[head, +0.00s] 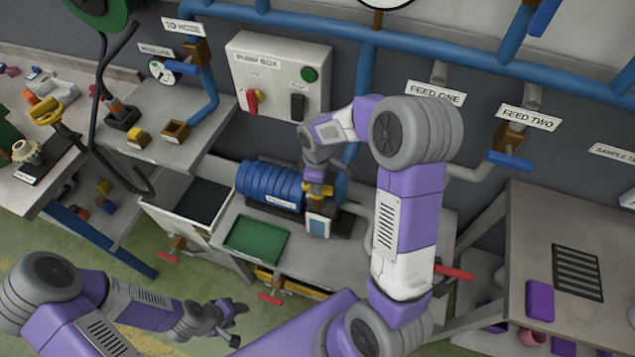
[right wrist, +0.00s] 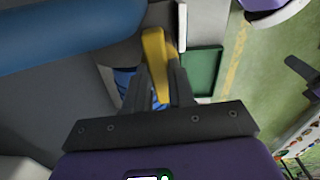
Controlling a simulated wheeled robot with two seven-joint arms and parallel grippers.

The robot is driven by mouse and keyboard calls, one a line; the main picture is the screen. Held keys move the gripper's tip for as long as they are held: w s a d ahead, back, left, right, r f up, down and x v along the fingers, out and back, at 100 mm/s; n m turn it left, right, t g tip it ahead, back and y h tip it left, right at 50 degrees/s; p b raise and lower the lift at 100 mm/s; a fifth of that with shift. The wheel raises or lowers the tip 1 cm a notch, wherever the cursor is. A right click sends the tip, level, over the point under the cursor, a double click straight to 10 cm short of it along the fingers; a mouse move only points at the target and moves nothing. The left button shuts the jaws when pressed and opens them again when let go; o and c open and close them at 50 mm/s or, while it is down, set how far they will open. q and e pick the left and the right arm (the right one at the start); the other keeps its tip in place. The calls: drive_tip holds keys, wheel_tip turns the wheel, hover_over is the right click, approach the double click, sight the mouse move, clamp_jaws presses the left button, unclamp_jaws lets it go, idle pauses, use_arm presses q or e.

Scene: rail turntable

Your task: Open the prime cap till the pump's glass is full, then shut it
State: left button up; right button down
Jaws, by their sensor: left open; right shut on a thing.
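The pump, with a blue ribbed body (head: 268,184), stands on the middle bench. A yellow prime cap (head: 322,191) is on top of its right end, and a pale-framed blue window that looks like the glass (head: 318,226) is below it. The fill level is too small to read. My right gripper (head: 314,182) reaches down onto the cap from above. In the right wrist view its fingers (right wrist: 158,88) are shut on the yellow cap (right wrist: 154,55). My left gripper (head: 226,311) is open and empty, low in front of the bench, apart from everything.
A green tray (head: 255,238) lies left of the pump's front. A white control box (head: 278,76) with a red switch and a green button hangs on the wall behind. Red-handled valves (head: 270,297) stick out below the bench front. Blue pipes run along the wall.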

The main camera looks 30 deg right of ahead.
drive_tip(key=shift+m, duration=0.5)
drive_tip(key=c, duration=1)
unclamp_jaws()
drive_tip(key=shift+o, duration=0.2)
wheel_tip(320, 180, up, 8)
drive_tip(key=shift+f+p, duration=0.2)
drive_tip(key=shift+p, duration=0.55)
